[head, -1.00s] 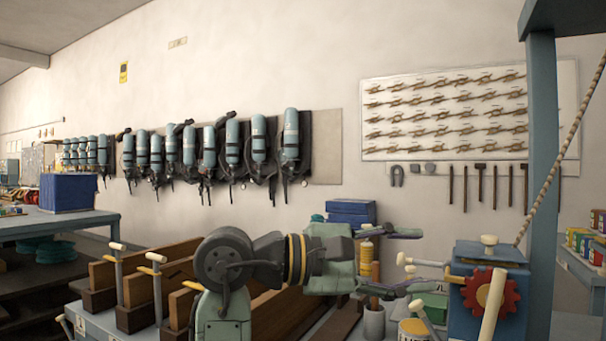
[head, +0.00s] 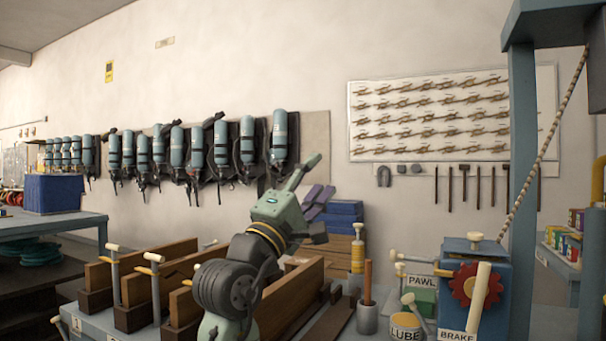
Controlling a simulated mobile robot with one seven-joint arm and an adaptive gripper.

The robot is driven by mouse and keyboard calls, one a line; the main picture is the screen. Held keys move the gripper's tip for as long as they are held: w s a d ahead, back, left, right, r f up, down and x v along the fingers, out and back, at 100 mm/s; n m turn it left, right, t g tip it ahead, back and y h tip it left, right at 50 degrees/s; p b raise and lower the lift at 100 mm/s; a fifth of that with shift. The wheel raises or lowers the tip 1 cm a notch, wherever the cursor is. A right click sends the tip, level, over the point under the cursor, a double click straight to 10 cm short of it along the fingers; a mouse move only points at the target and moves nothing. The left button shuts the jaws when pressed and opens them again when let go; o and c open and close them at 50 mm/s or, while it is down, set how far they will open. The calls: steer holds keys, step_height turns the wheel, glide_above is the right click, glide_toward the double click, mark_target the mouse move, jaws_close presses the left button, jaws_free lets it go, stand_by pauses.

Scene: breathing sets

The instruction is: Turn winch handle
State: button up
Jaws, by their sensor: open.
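The winch is a blue box (head: 492,275) at the right, with a red gear (head: 474,285) on its face and a rope running up from behind it. A cream-knobbed handle (head: 475,241) stands on its top. A thick cream lever (head: 480,297) stands in front above a BRAKE label, and a PAWL label with a small cream-tipped lever (head: 396,255) is on the left. I cannot tell which one is the winch handle. My gripper (head: 315,195) is open and empty, raised and angled up to the right, well left of the winch and touching nothing.
A blue post (head: 522,150) rises beside the winch. A LUBE can (head: 405,327), a grey cup (head: 367,317) and a yellow bottle (head: 357,257) stand between my arm and the winch. Wooden boards with upright levers (head: 155,275) fill the bench's left.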

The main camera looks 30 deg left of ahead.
steer(key=y, duration=0.1)
steer(key=s+a+y, duration=0.1)
steer(key=a+r+t+y, duration=0.1)
steer(key=shift+s+a+r+n+y, duration=0.1)
steer(key=shift+s+a+n+y, duration=0.1)
steer(key=shift+s+n+y, duration=0.1)
steer(key=shift+w, duration=0.1)
steer(key=shift+c, duration=0.5)
